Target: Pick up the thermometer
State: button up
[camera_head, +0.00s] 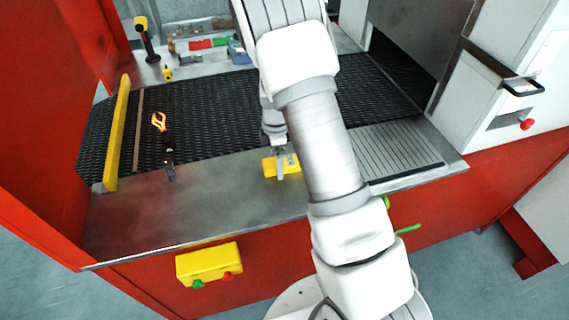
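A small yellow object with a grey patch, likely the thermometer (269,167), lies on the metal ledge in front of the dark mesh belt. My gripper (280,169) points down right at it, with a finger in front of its middle. The gripper is small here and partly hidden by my arm, so I cannot tell whether its fingers are closed on the yellow object or only around it. The object appears to rest at ledge level.
Black tongs with orange tips (164,142) lie left, across the belt's front edge. A yellow bar (118,135) stands at the belt's left. A yellow-and-black device (147,40) and small items stand behind the belt. A grooved plate (396,150) lies right. The ledge between tongs and gripper is clear.

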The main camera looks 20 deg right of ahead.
grip_shut()
dwell(0.3)
jog(key=shift+r, duration=0.15)
jog(key=shift+r, duration=0.55)
notch_tip(320, 180, up, 3)
jog(key=shift+f+b, duration=0.15)
jog(key=shift+b, duration=0.3)
jog(key=s+d+r+b, duration=0.1)
jog(key=s+d+r, duration=0.5)
jog(key=d, duration=0.4)
jog(key=shift+r+b, duration=0.4)
jog(key=shift+r, duration=0.1)
